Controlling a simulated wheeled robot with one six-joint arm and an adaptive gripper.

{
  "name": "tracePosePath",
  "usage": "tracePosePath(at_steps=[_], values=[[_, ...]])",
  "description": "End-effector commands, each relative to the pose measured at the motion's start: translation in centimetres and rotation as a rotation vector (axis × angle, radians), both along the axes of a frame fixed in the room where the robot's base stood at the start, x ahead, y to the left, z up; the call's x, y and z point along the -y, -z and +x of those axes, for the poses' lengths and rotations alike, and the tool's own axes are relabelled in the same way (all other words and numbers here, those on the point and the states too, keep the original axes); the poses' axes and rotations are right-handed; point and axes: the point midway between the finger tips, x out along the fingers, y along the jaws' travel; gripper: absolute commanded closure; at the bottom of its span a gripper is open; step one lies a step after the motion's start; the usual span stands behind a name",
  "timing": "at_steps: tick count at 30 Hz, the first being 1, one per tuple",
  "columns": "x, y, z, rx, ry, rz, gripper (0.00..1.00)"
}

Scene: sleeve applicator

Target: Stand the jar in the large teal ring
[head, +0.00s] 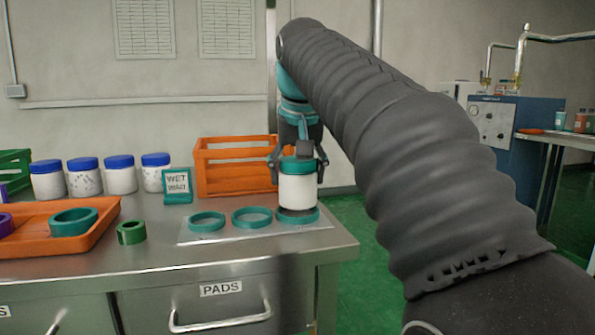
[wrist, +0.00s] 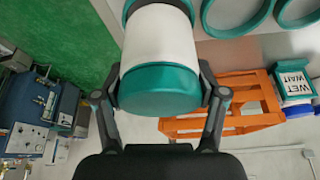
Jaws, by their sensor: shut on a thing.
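The jar (head: 297,188) is white with a teal lid and is upright. My gripper (head: 298,172) is shut on it near the lid; the wrist view also shows the jar (wrist: 160,45) between both fingers (wrist: 160,98). Three flat teal rings lie in a row on a pale mat: a left ring (head: 206,222), a middle ring (head: 252,217) and a right ring (head: 298,219), which looks the widest. The jar's lower end is over the right ring, with a dark patch below it. I cannot tell whether it is just above or inside the ring.
An orange crate (head: 235,184) stands close behind the jar, with a WET WAIT sign (head: 177,186) beside it. An orange tray (head: 20,244) holding a thick teal ring (head: 74,221), a green ring (head: 131,232) and several blue-lidded jars (head: 121,178) are left. The counter edge is near the mat's right.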

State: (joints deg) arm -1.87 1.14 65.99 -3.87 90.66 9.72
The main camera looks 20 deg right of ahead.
Motion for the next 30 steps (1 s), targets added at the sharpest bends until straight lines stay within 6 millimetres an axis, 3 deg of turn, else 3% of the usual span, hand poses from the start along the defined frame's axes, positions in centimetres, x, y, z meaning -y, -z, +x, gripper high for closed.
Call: tracePosePath(at_steps=[18,27,28,30], values=[[0.0,2.2,0.0,0.001,0.000,0.000,0.74],[0.0,2.2,0.0,0.002,0.000,0.000,0.74],[0.0,2.2,0.0,0.002,0.000,0.000,0.24],[0.0,2.2,0.0,0.002,0.000,0.000,0.06]])
